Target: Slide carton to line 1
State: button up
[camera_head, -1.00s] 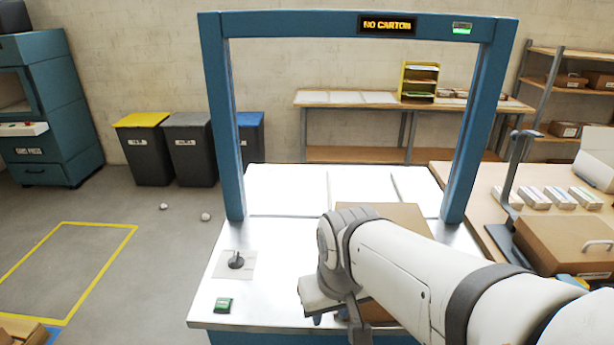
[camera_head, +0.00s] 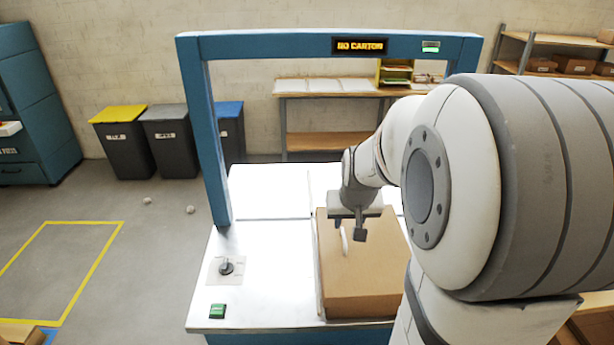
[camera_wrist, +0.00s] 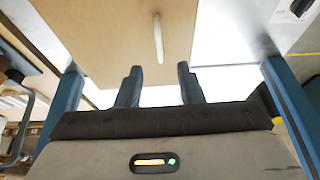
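A brown carton (camera_head: 365,282) lies on the white machine table (camera_head: 262,262), in front of and partly under the blue frame (camera_head: 203,140). A slim white handle (camera_head: 344,241) stands on its top; it also shows in the wrist view (camera_wrist: 158,38). My gripper (camera_head: 352,236) is over the far part of the carton, near the handle. In the wrist view the two dark fingers (camera_wrist: 160,75) are apart with nothing between them; the handle lies beyond their tips. Thin dark seams divide the table surface behind the carton. My arm hides the table's right side.
The frame's sign (camera_head: 360,45) reads "NO CARTON", beside a lit green lamp (camera_head: 431,47). A black knob (camera_head: 226,267) and a green button (camera_head: 217,311) sit at the table's left. Bins (camera_head: 122,145) stand behind left. The table left of the carton is mostly clear.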

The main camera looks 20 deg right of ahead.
aim_at(344, 236)
jog(key=shift+p+x, duration=0.35)
jog(key=shift+x, duration=3.6)
jog(key=shift+d+r, duration=0.1)
jog(key=shift+c, duration=0.2)
grip_shut()
jog(key=shift+w, duration=0.15)
jog(key=shift+w+d, duration=0.65)
jog(key=shift+w, duration=1.6)
jog(key=shift+w+d, duration=0.7)
jog(key=shift+w, duration=1.55)
jog(key=shift+w+d, duration=0.65)
jog(key=shift+w, duration=1.65)
jog(key=o, duration=0.5)
grip_release()
jog(key=shift+r, duration=0.15)
